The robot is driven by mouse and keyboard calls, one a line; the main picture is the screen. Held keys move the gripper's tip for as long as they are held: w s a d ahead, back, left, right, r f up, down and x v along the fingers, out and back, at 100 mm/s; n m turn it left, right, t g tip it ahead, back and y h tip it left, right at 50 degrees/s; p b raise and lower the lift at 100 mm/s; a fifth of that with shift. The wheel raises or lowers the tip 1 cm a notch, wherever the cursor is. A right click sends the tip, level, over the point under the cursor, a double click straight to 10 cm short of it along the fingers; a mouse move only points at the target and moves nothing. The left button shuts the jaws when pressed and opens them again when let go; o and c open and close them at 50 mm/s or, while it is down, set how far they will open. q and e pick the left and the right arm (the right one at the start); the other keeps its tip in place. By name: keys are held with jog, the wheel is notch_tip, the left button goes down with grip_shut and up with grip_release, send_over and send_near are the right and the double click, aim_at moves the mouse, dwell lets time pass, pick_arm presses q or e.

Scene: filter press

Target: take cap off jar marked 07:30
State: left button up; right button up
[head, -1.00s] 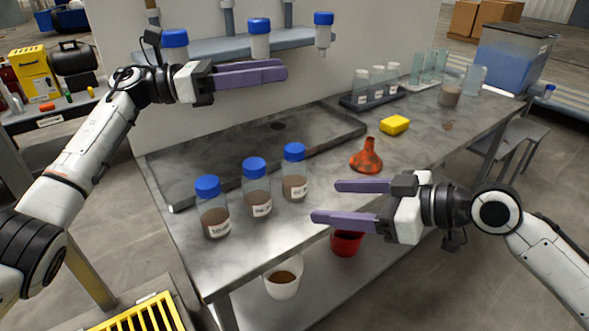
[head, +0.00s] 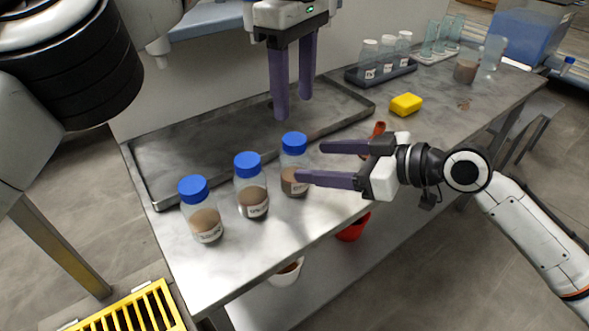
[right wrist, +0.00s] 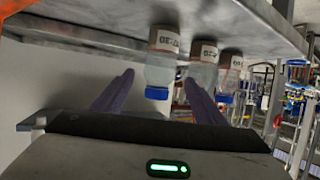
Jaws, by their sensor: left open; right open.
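Three clear jars with blue caps and brown contents stand in a row on the metal table: left jar (head: 205,220), middle jar (head: 251,198) and right jar (head: 290,182). Their labels are too small to read surely; in the right wrist view they appear upside down. My right gripper (head: 310,162) is open, its fingers level and its tips beside the right jar. In the right wrist view the nearest jar (right wrist: 161,68) shows between the fingers, capped. My left gripper (head: 293,108) is open and empty, pointing down above and behind the right jar's blue cap (head: 294,143).
A shallow metal tray (head: 165,190) lies behind the jars. A red funnel (head: 378,130) is partly hidden behind my right gripper. A yellow sponge (head: 406,104) and a rack of small bottles (head: 385,76) stand farther back. A red cup (head: 352,229) and white cup (head: 287,272) sit below.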

aim_at(306, 160)
jog(key=x, duration=0.7)
grip_shut()
pick_arm(q)
jog(key=m, duration=0.7)
jog(key=shift+d, duration=0.1)
jog(key=m, duration=0.6)
jog(key=shift+f, duration=4.05)
